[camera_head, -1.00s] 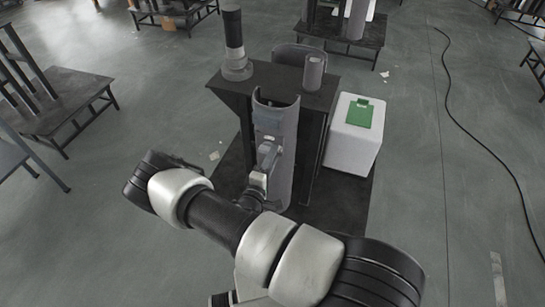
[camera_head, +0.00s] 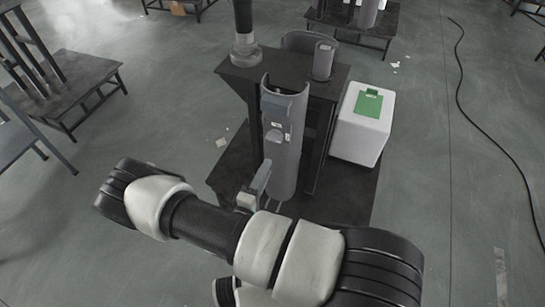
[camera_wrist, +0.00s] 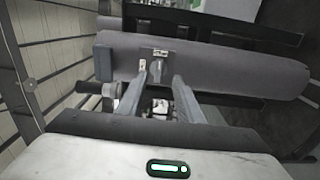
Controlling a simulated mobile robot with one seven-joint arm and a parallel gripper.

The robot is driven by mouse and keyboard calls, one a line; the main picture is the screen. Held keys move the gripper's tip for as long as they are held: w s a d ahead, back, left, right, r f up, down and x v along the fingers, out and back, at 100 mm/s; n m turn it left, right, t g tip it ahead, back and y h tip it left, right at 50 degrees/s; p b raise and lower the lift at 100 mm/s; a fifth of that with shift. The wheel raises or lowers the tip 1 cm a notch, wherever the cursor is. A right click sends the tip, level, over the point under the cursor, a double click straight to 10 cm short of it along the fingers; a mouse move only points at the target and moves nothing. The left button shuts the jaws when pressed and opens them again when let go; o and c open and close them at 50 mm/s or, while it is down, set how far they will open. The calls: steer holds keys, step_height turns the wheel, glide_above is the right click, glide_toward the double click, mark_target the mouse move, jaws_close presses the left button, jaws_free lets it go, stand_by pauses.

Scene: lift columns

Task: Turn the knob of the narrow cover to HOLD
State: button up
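The narrow cover is a tall, curved grey shell (camera_head: 286,165) standing upright at the front of the dark stand in the head view. A small grey knob (camera_head: 274,136) sits on its front, with small pale labels near it, too small to read. The cover lies across the wrist view (camera_wrist: 235,68), with a small labelled plate (camera_wrist: 157,62) beyond my fingers. My gripper (camera_head: 262,178) is below and in front of the knob, apart from it. In the wrist view my gripper (camera_wrist: 160,88) has its two fingers spread with a gap between them. The knob's setting cannot be read.
A dark stand (camera_head: 340,82) carries two upright cylinders. A white box (camera_head: 362,140) with a green top piece stands to its right. A black cable (camera_head: 470,120) lies on the floor at the right. Other low stands are farther off, with open floor between.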

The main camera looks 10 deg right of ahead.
steer(key=v, duration=0.5)
stand_by(0.4)
steer(key=s+d+r+m+g+p, duration=0.1)
steer(key=d+r+m+g, duration=0.2)
steer(key=r+g, duration=0.35)
steer(key=s+d+r+m+g+h+p, duration=0.1)
steer(key=s+d+r+m+g+p, duration=0.2)
steer(key=r, duration=0.7)
steer(key=d+r+m+g, duration=0.3)
steer(key=r+m+g, duration=0.15)
steer(key=r, duration=0.45)
steer(key=s+r+t+y+p, duration=0.2)
steer(key=s+r+y, duration=0.3)
steer(key=r, duration=0.7)
steer(key=s+a+r+t+y+p, duration=0.1)
steer(key=s+r+t+y+p, duration=0.1)
steer(key=r+y, duration=0.4)
step_height(320, 180, up, 6)
steer(key=s+p, duration=0.1)
steer(key=s, duration=0.1)
steer(key=shift+s+t, duration=0.3)
steer(key=shift+s, duration=0.05)
steer(key=shift+a+f+m, duration=0.15)
steer(key=shift+m, duration=0.1)
